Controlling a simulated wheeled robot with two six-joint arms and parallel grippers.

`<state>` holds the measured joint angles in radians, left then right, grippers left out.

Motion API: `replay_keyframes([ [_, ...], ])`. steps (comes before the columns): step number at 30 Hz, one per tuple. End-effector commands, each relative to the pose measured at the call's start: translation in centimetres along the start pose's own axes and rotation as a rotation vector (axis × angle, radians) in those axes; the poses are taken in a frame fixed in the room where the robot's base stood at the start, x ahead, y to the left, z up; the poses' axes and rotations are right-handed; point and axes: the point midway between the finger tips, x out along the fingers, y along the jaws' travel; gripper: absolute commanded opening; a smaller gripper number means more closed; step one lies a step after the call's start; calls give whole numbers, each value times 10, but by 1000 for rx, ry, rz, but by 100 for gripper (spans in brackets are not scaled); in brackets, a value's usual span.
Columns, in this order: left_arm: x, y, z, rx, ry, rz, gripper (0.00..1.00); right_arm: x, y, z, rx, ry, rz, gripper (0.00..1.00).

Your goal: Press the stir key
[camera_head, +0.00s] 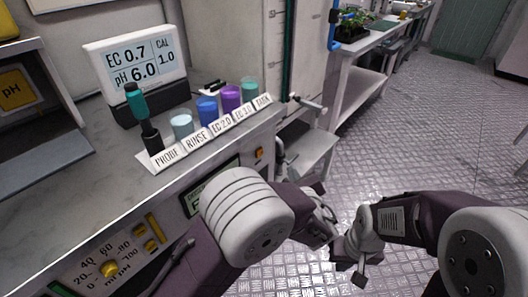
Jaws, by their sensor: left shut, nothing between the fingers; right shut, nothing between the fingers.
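A grey bench has a front panel (118,252) with yellow keys. One yellow key (259,153) sits right of a greenish display (197,199); more yellow keys (150,246) and a yellow knob (109,269) are at lower left, by a printed scale. I cannot read which one is the stir key. My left arm covers part of the display and panel. My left gripper (328,232) is shut and empty, in front of the bench, right of the panel and apart from it. My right gripper (361,279) is shut and empty, lower and further right over the floor.
On the bench stand a meter (136,67) reading EC 0.7 and pH 6.0, a teal-topped probe (137,103) in a black holder, and several cups (207,110) behind a label strip (197,142). A plant table (362,46) is behind. The metal floor (400,130) at right is clear.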

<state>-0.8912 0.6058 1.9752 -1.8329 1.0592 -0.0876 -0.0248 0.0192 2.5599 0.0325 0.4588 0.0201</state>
Motion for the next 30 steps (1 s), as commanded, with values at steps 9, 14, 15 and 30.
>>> replay_keyframes([
  [9,1,1,1,-1,0,1,0,0,0,0,0,0,0,0],
  [14,11,8,8,-2,-2,3,0,2,0,0,0,0,0,0],
  [15,15,11,11,-2,-2,3,0,3,0,0,0,0,0,0],
  [30,59,44,42,-3,-1,3,0,18,0,2,0,0,0,0],
])
